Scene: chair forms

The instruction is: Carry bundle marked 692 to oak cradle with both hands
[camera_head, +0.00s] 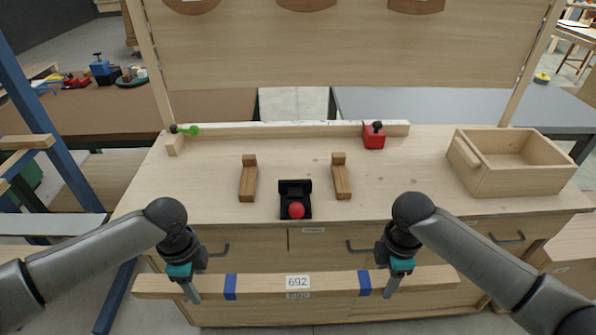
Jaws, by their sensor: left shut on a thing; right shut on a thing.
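The bundle marked 692 (330,281) is a long pale wooden piece with two blue bands and a white 692 label. It is held level in front of the workbench, at about drawer height in the picture. My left gripper (190,286) is shut on it left of the left blue band. My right gripper (394,281) is shut on it right of the right blue band. The oak cradle appears as two brown L-shaped wooden supports, the left one (248,182) and the right one (341,180), standing apart on the bench top.
A black holder (288,188) with a red ball (296,210) sits between the supports near the bench's front edge. A red block (374,136) and a pale rail (290,130) lie behind. An open wooden box (500,181) stands right. Bare bench top (410,185) lies between.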

